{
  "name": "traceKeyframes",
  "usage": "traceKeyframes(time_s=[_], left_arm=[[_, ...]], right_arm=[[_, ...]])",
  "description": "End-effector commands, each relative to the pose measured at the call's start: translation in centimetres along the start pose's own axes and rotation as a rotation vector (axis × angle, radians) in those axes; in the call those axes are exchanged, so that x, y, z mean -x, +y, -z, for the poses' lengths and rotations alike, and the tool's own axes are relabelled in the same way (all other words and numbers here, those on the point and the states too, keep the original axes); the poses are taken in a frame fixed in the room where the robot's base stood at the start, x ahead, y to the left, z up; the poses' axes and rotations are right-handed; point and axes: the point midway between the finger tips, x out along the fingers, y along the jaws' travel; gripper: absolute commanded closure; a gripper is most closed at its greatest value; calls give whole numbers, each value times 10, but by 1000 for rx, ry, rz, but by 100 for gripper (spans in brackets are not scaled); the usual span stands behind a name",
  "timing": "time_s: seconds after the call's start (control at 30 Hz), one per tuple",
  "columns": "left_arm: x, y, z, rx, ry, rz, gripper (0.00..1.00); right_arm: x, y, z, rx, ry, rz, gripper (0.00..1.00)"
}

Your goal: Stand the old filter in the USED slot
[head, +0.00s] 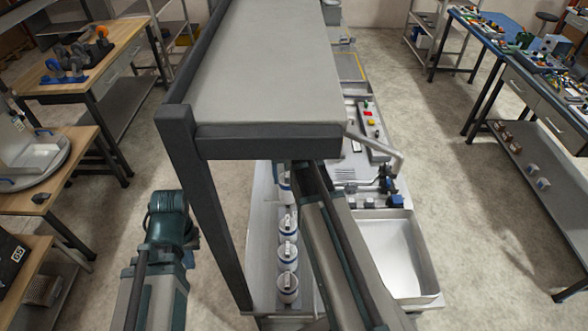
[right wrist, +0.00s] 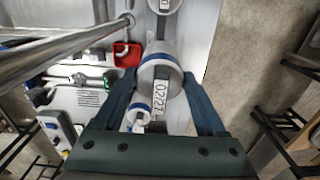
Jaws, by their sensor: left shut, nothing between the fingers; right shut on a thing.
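In the right wrist view, a white round filter (right wrist: 160,73) with a blue band and a tag reading 02/27 sits between the fingers of my right gripper (right wrist: 160,84), which is shut on it. In the head view, my right arm reaches under the grey shelf; its gripper is hidden there. A column of similar white canisters with blue bands (head: 287,252) stands on the bench left of that arm. Another canister (right wrist: 166,6) shows at the top of the wrist view, and a smaller one (right wrist: 139,108) below the held one. My left gripper's fingers do not show. I cannot make out the USED slot.
The grey shelf (head: 265,65) on dark posts overhangs the canisters and blocks the view. A grey bent pipe (head: 385,150) and an empty white tray (head: 390,255) are to the right of my right arm. A red container (right wrist: 127,54) is beside the held filter in the wrist view.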

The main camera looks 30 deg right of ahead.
Motion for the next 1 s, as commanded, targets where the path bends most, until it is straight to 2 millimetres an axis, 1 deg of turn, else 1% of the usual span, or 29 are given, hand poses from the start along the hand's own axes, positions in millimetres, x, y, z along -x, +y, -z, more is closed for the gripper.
traceKeyframes(time_s=[0.1, 0.3, 0.47, 0.57, 0.9, 1.0], left_arm=[[-1, 4, 0, -28, 2, -5, 100], [-2, 4, 0, -32, 3, -6, 100], [-8, 5, 1, -31, 3, -6, 100], [-16, 6, 2, -30, 3, -6, 100], [-50, 9, 4, -27, 4, -6, 100], [-57, 10, 4, -30, 4, -5, 100]], right_arm=[[-1, -2, -5, 9, 0, 0, 100], [-2, -2, -4, 10, 0, 0, 100], [-9, -2, -4, 9, 0, 0, 100], [-16, -2, -4, 9, 0, 0, 100], [-50, -2, -4, 8, 0, 0, 100], [-58, -2, -4, 8, 0, 0, 100]])
